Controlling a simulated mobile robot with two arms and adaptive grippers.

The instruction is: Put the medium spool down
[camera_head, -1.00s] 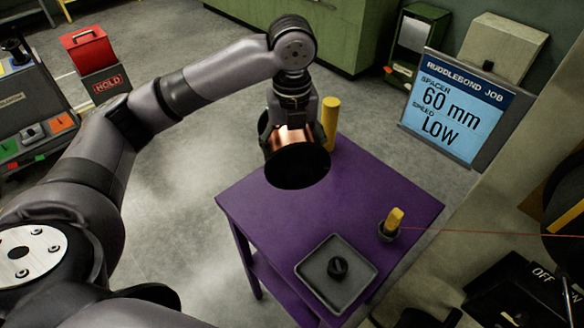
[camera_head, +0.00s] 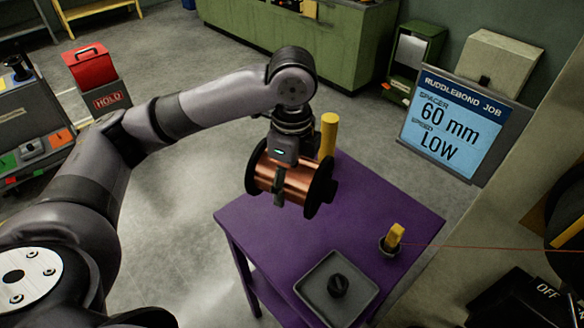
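The medium spool (camera_head: 292,180), wound with copper wire between black flanges, hangs over the far left part of the purple table (camera_head: 262,222). My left gripper (camera_head: 280,190) comes down from above and is shut around the copper winding. The spool's axis runs roughly left to right, tilted a little. I cannot tell whether the spool touches the table. My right gripper is not in view.
A yellow post (camera_head: 329,135) stands just behind the spool. A grey tray (camera_head: 312,284) with a black knob-like part (camera_head: 338,286) and a small yellow piece in a dark cup (camera_head: 392,240) are on the table. A job sign (camera_head: 452,128) reads 60 mm, LOW. The table's middle is clear.

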